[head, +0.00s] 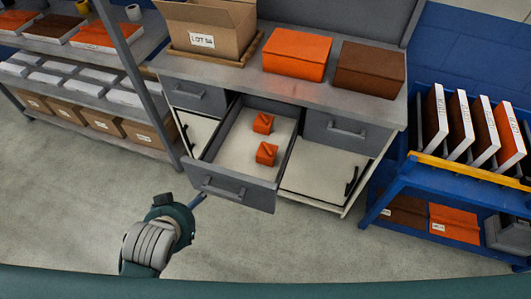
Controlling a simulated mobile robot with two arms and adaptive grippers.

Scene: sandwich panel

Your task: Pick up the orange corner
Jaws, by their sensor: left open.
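Two small orange corner pieces lie in an open grey drawer of the workbench. One orange corner (262,123) is farther back and the other orange corner (266,154) is nearer the drawer front. My left gripper (199,200) is in front of and to the left of the open drawer (232,192), outside it and apart from both corners. It is open and I see nothing in it; its fingers show only small and partly hidden. My right gripper is not in view.
On the bench top (225,78) stand an open cardboard box (208,30), an orange block (296,55) and a brown block (370,69). A loaded shelf (150,75) is at left. A blue cart (430,180) with upright panels is at right. Floor before the bench is clear.

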